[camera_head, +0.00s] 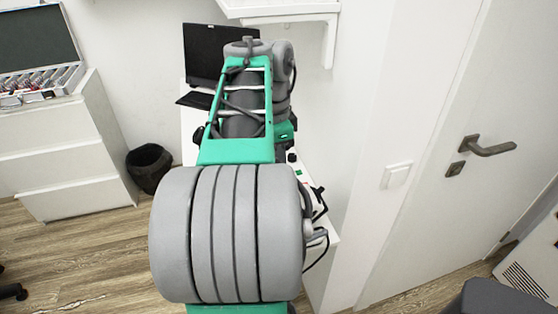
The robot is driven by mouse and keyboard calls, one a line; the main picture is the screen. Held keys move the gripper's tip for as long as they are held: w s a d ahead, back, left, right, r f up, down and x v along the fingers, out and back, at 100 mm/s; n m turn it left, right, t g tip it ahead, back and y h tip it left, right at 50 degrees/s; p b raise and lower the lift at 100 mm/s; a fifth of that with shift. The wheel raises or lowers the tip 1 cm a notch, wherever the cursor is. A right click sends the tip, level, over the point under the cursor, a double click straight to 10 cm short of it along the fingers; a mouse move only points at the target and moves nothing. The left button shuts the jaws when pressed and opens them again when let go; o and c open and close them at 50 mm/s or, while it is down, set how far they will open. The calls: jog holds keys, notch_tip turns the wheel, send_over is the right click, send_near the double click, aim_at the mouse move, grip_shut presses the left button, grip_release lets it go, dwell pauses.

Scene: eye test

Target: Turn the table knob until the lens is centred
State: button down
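A white table (322,265) stands against the wall, mostly covered by my grey and green arm. A pale instrument with dark parts (316,198) shows on it just right of my arm, with a cable hanging at its side. A small dark round part (292,156) shows near the arm's right edge; I cannot tell whether it is the table knob. No lens can be made out. My gripper is not visible; my arm reaches away over the table and hides what lies behind it.
An open dark laptop (205,55) stands at the table's back left. A dark waste bin (148,167) and a white drawer cabinet (62,155) with an open case (40,75) are on the left. A white door (470,110) is on the right.

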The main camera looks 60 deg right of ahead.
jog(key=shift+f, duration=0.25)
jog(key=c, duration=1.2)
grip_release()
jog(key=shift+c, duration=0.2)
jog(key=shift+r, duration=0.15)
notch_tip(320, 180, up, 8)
jog(key=p, duration=0.5)
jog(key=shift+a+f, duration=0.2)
